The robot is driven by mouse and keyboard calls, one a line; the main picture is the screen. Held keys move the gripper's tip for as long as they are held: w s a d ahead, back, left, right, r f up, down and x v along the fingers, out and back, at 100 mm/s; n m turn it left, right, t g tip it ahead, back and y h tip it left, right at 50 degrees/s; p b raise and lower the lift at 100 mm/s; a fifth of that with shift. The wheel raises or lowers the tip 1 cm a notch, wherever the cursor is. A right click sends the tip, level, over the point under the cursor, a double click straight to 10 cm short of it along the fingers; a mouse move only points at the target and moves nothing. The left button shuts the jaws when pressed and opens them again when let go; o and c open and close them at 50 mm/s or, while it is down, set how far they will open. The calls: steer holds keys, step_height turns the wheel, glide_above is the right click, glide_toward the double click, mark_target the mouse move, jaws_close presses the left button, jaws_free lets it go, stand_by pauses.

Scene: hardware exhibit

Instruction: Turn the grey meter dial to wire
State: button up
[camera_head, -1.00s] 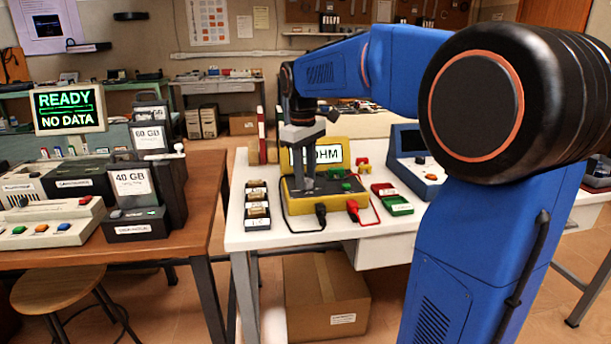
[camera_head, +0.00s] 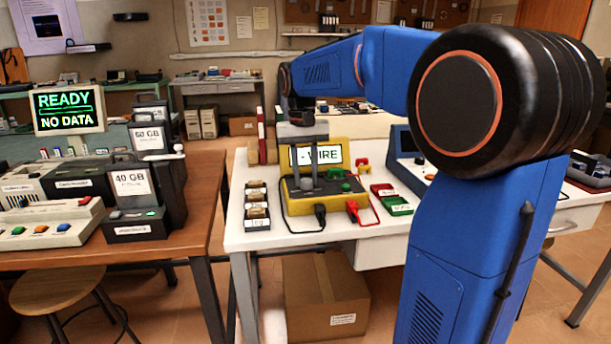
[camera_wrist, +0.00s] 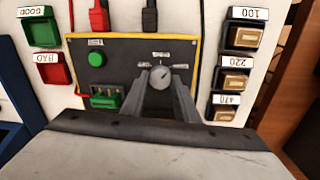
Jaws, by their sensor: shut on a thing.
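The yellow meter (camera_head: 330,205) stands on the white table, and its screen (camera_head: 329,154) shows "- WIRE", partly hidden by my gripper. In the wrist view the round grey dial (camera_wrist: 160,74) sits on the meter's dark panel (camera_wrist: 125,54), with small labels around its far side. My gripper (camera_wrist: 164,84) has its two fingers on either side of the dial, shut on it. In the head view my gripper (camera_head: 307,184) reaches down to the panel, and the dial is hidden there.
A green button (camera_wrist: 96,59) and a green terminal block (camera_wrist: 104,97) share the panel. Black and red plugs (camera_wrist: 98,17) sit at its edge. Labelled part trays (camera_wrist: 238,61) are close on one side, green and red bins (camera_wrist: 39,32) on the other. A blue device (camera_head: 412,150) stands to the right.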

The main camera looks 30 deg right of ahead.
steer(key=shift+m, duration=0.5)
steer(key=o, duration=1.1)
steer(key=shift+c, duration=0.2)
steer(key=shift+r, duration=0.1)
step_height(320, 180, up, 17)
steer(key=shift+w+a+r, duration=0.15)
steer(key=shift+w+a, duration=0.1)
steer(key=shift+a, duration=0.15)
steer(key=s+a+f+n+t, duration=0.2)
steer(key=s+f, duration=1.2)
steer(key=f, duration=0.1)
steer(key=s+a+f+n+t, duration=0.2)
steer(key=s+f+n+t, duration=0.1)
steer(key=s+f, duration=1.2)
steer(key=shift+s+a+n+y, duration=0.2)
steer(key=shift+a+n+y, duration=0.05)
steer(key=shift+n+y, duration=0.05)
